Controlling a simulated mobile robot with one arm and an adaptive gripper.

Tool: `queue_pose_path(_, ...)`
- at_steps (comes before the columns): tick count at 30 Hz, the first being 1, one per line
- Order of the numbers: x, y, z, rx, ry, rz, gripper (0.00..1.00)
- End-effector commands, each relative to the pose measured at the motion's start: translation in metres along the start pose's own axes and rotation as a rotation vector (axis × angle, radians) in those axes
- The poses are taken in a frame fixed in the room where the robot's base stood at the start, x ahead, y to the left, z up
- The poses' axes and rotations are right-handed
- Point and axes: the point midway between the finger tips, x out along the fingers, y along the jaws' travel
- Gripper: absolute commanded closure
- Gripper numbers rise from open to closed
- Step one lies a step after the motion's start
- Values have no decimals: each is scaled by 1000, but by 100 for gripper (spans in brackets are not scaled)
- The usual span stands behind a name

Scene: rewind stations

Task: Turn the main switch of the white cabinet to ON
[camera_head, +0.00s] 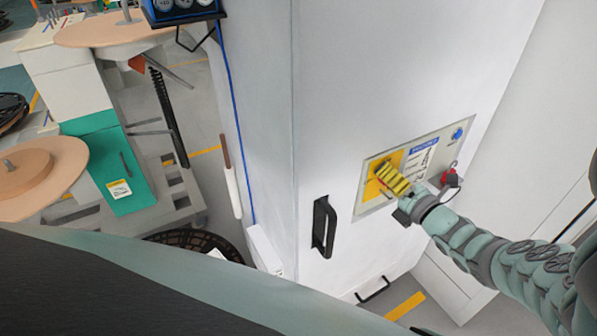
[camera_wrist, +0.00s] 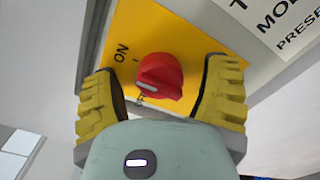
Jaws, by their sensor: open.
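The white cabinet (camera_head: 345,95) stands in the middle of the head view. Its control panel (camera_head: 364,208) carries a yellow plate (camera_head: 397,157), which also shows in the wrist view (camera_wrist: 160,32). The main switch is a red knob (camera_wrist: 160,76) on that plate, with an ON label to its upper left. In the head view my gripper hides the knob. My gripper (camera_head: 388,181) is at the plate with its yellow fingers open. In the wrist view the fingers (camera_wrist: 163,90) stand on either side of the knob, with a gap visible at each side.
A blue button (camera_head: 457,134) and a red padlock-like item (camera_head: 449,178) sit on the panel to the right of my gripper. A black handle (camera_head: 323,227) projects from the cabinet below left. A green-fronted workstation (camera_head: 113,177) with round discs stands at the left.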

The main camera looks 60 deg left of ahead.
Motion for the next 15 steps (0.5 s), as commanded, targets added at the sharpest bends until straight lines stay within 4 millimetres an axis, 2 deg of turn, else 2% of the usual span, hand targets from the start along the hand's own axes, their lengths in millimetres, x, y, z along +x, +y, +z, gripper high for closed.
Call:
queue_pose_path(5,-4,0,0,0,0,0,25)
queue_pose_path(8,-14,-1,1,1,0,-2,25)
queue_pose_path(15,-53,-2,1,0,-1,-8,25)
